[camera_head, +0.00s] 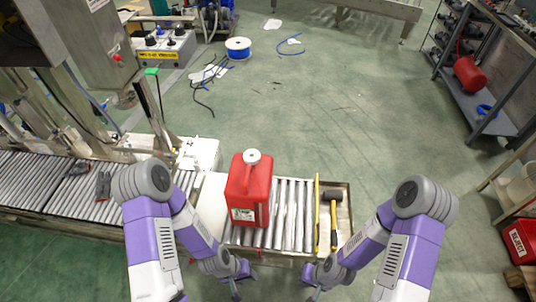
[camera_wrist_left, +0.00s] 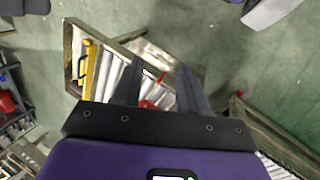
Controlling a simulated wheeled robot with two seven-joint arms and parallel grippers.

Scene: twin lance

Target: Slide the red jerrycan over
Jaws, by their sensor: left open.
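The red jerrycan (camera_head: 250,190) stands upright on the short roller section (camera_head: 290,215), near its left end. It has a white cap on top and a white label low on the near side. My left gripper (camera_head: 238,288) is in front of the section's near edge, apart from the jerrycan. In the left wrist view its two dark fingers (camera_wrist_left: 158,90) are spread, with white rollers and a small red part of the jerrycan (camera_wrist_left: 148,105) beyond them. My right gripper (camera_head: 314,290) is near the section's front right; whether its fingers are apart is too small to tell.
A yellow bar (camera_head: 318,210) and a black-headed hammer (camera_head: 334,215) lie at the section's right. Bare rollers lie between the jerrycan and the bar. A longer roller conveyor (camera_head: 60,185) runs left. A cable spool (camera_head: 238,48) stands on the floor behind.

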